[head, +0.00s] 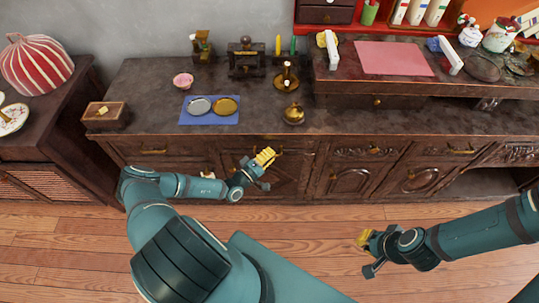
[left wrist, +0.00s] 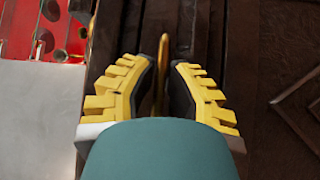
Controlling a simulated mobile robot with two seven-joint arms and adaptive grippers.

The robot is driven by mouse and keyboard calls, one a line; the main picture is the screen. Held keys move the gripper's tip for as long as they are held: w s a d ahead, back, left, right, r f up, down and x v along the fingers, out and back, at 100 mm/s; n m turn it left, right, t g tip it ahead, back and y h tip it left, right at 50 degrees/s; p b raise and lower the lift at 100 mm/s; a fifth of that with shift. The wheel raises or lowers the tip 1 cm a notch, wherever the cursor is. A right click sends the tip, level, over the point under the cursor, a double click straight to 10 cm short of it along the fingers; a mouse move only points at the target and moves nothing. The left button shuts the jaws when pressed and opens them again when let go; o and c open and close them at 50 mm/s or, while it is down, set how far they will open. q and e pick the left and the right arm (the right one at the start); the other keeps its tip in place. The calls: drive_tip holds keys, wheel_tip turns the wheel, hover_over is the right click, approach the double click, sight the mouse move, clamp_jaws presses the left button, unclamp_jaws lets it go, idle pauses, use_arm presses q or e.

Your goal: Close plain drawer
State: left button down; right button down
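My left gripper (head: 265,157) is in front of the cabinet's upper drawer row, close to the middle drawer front (head: 306,146). In the left wrist view its two yellow-padded fingers (left wrist: 163,85) are apart. A thin brass piece (left wrist: 163,50), seemingly a handle, shows in the gap between them; I cannot tell whether they touch it. How far this drawer stands out is unclear, since the gripper covers part of it. My right gripper (head: 366,247) hangs over the floor, away from the cabinet; its finger opening is unclear.
Other drawer fronts with brass handles include a left one (head: 158,150) and a carved one (head: 372,151). The dark countertop (head: 150,90) holds a blue mat (head: 188,118), a brass pot (head: 293,115) and a wooden box (head: 106,114). The wooden floor (head: 320,222) before the cabinet is clear.

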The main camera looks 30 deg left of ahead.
idle(0.4)
use_arm(q)
drive_tip(key=shift+w+a+r+p, duration=0.1)
drive_tip(key=shift+w+a+p, duration=0.35)
drive_tip(key=shift+w, duration=0.15)
drive_tip(key=c, duration=1.1)
unclamp_jaws()
drive_tip(key=shift+w, duration=0.1)
drive_tip(key=shift+o, duration=0.2)
drive_tip(key=v, duration=1.2)
